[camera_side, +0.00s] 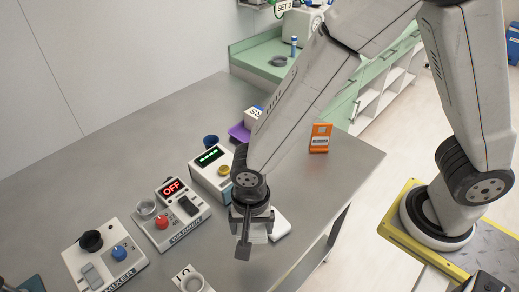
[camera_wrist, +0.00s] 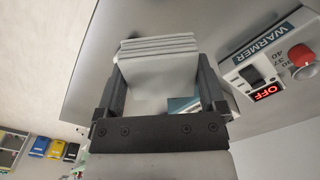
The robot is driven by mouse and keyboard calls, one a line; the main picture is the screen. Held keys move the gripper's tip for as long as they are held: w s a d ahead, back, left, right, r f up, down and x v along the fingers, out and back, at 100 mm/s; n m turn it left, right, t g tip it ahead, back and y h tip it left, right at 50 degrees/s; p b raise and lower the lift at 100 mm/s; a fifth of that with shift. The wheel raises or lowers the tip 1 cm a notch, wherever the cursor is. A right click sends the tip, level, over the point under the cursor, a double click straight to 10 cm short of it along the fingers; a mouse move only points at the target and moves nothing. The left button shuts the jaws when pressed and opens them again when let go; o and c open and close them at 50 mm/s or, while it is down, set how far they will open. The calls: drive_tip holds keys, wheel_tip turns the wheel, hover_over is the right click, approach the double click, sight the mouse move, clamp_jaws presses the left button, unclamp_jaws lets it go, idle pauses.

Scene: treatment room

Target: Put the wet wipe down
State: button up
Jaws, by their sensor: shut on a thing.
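My gripper (camera_side: 253,234) is over the front part of the grey metal table (camera_side: 330,172). In the wrist view my gripper (camera_wrist: 160,65) is shut on the wet wipe (camera_wrist: 157,72), a white folded piece with several layers showing at its far edge. The wipe sits between the two dark fingers. In the side view a pale patch (camera_side: 259,236) shows beside the fingers, mostly hidden by them. I cannot tell whether the wipe touches the table.
A white item (camera_side: 281,224) lies right of my gripper. A box with a green display (camera_side: 210,157), the warmer (camera_side: 181,213) reading OFF and the mixer (camera_side: 105,262) stand to the left. An orange box (camera_side: 320,138) stands farther back. The table is clear between that box and the front edge.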

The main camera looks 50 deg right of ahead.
sight(217, 247)
drive_tip(key=w+a+f, duration=0.1)
drive_tip(key=w+f, duration=0.1)
drive_tip(key=w+a+f, duration=0.1)
drive_tip(key=w+f, duration=0.1)
drive_tip(key=w+a+f, duration=0.1)
drive_tip(key=w+f, duration=0.1)
drive_tip(key=w, duration=0.1)
drive_tip(key=shift+a+f, duration=0.15)
drive_tip(key=shift+a, duration=0.25)
drive_tip(key=shift+w+a+f, duration=0.25)
drive_tip(key=shift+w+f, duration=0.05)
drive_tip(key=shift+f, duration=0.2)
drive_tip(key=shift+w+f, duration=0.1)
drive_tip(key=shift+w+a+f, duration=0.1)
drive_tip(key=shift+f, duration=1.6)
drive_tip(key=shift+f, duration=0.2)
drive_tip(key=o, duration=0.9)
